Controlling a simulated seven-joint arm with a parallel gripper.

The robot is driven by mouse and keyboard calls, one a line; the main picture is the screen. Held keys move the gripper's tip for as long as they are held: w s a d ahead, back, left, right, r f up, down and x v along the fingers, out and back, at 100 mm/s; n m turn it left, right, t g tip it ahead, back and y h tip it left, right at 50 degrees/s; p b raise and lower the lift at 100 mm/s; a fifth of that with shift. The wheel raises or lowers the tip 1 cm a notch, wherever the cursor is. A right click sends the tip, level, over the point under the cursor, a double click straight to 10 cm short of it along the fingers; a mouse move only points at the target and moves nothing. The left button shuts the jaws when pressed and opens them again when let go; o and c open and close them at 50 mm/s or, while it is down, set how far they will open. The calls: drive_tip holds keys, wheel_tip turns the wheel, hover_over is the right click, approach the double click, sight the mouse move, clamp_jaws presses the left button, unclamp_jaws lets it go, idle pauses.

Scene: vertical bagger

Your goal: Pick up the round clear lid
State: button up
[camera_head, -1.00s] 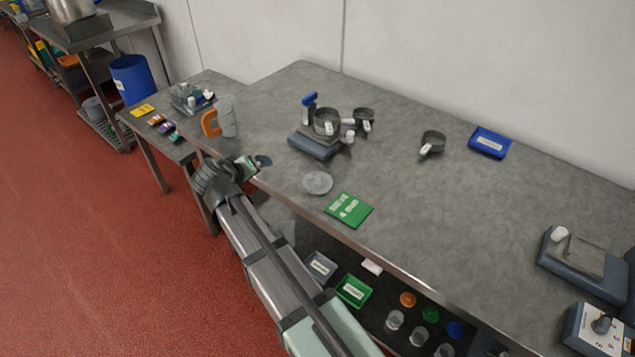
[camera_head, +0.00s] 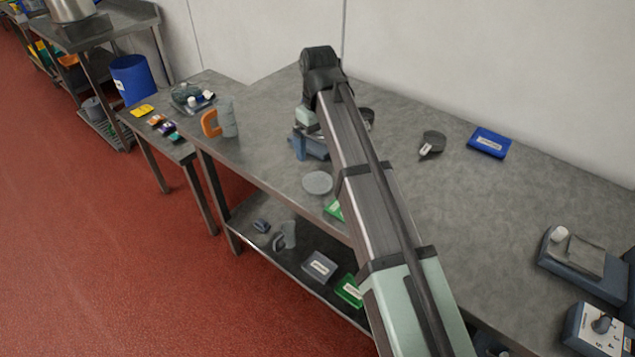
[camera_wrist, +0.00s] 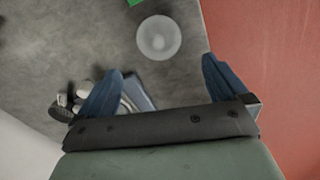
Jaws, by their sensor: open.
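The round clear lid (camera_head: 317,182) lies flat on the grey table near its front edge. It also shows in the wrist view (camera_wrist: 158,37) as a pale disc beyond my fingertips, near the top. My gripper (camera_head: 308,152) is over the table, behind the lid in the head view, with its blue fingers pointing down. In the wrist view my gripper (camera_wrist: 160,68) has its two fingers spread wide with nothing held between them. The lid is apart from both fingers. How high the fingertips are above the table is hard to tell.
A blue-based device (camera_wrist: 138,92) shows between and below my fingers; my arm mostly hides it in the head view. A green packet (camera_head: 334,209) lies right of the lid, partly hidden. A cup with an orange handle (camera_head: 228,117) stands left. The table's front edge is close to the lid.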

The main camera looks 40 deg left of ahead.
hover_over(317, 177)
drive_tip(key=f, duration=0.6)
drive_tip(key=shift+s+d+f, duration=0.15)
drive_tip(key=shift+d+f, duration=0.1)
drive_tip(key=shift+f, duration=0.1)
drive_tip(key=shift+w+a+f, duration=0.1)
drive_tip(key=shift+a+f, duration=0.05)
drive_tip(key=shift+f, duration=1.2)
drive_tip(key=shift+w+a+f, duration=0.1)
drive_tip(key=shift+a+f, duration=0.05)
drive_tip(key=shift+f, duration=1.2)
drive_tip(key=c, duration=0.8)
